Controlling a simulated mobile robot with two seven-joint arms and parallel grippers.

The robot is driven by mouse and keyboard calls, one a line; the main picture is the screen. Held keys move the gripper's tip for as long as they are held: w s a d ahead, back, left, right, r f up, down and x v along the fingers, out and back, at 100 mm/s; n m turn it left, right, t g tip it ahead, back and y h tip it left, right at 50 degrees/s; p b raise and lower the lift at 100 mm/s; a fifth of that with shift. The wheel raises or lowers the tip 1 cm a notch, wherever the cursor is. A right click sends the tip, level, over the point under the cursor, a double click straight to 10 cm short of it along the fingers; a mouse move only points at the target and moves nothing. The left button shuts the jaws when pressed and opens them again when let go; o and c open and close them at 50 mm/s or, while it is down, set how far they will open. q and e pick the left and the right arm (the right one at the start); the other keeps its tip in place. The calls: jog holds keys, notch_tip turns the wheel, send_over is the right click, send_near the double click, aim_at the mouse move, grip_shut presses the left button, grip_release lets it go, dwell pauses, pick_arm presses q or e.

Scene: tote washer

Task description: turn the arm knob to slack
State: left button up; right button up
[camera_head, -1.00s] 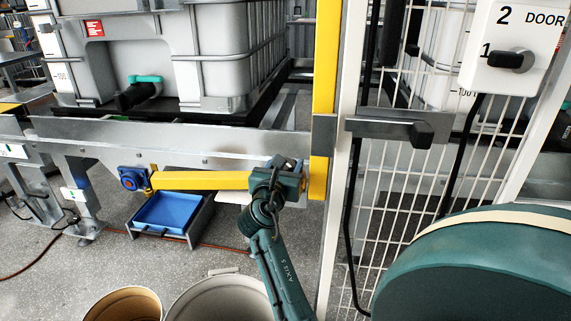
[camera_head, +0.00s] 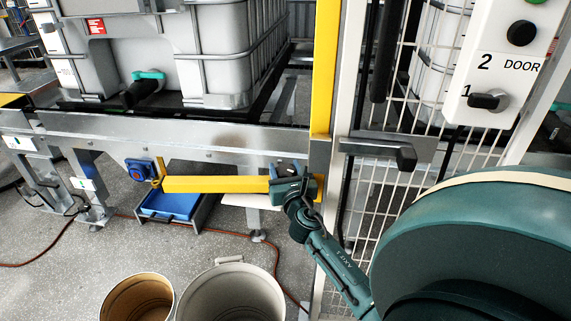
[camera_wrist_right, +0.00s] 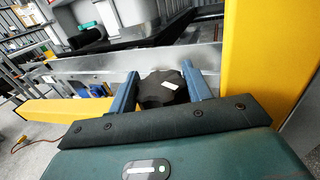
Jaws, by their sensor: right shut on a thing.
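The arm knob (camera_wrist_right: 155,92) is a dark, lobed knob with a small white mark. In the right wrist view it sits between the two blue fingers of my right gripper (camera_wrist_right: 160,88), which is shut on it. In the head view my right gripper (camera_head: 290,176) is at the right end of the horizontal yellow arm (camera_head: 215,184), beside the yellow post (camera_head: 326,70). There the knob is mostly hidden by the gripper. I cannot read any slack marking. My left gripper is not in view.
A mesh door (camera_head: 390,215) with a dark latch handle (camera_head: 405,156) stands close on the right. A door switch panel (camera_head: 500,65) is above it. A steel rail (camera_head: 110,128) runs behind the arm. Two round bins (camera_head: 232,290) (camera_head: 138,300) stand below.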

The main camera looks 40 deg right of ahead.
jog(key=shift+s+a+f, duration=0.1)
jog(key=shift+a+f, duration=0.1)
jog(key=shift+f, duration=0.4)
jog(key=o, duration=0.7)
jog(key=shift+o, duration=1.3)
jog(key=shift+d+r, duration=0.1)
jog(key=shift+r, duration=0.1)
jog(key=shift+d+r, duration=0.1)
jog(key=shift+r, duration=0.05)
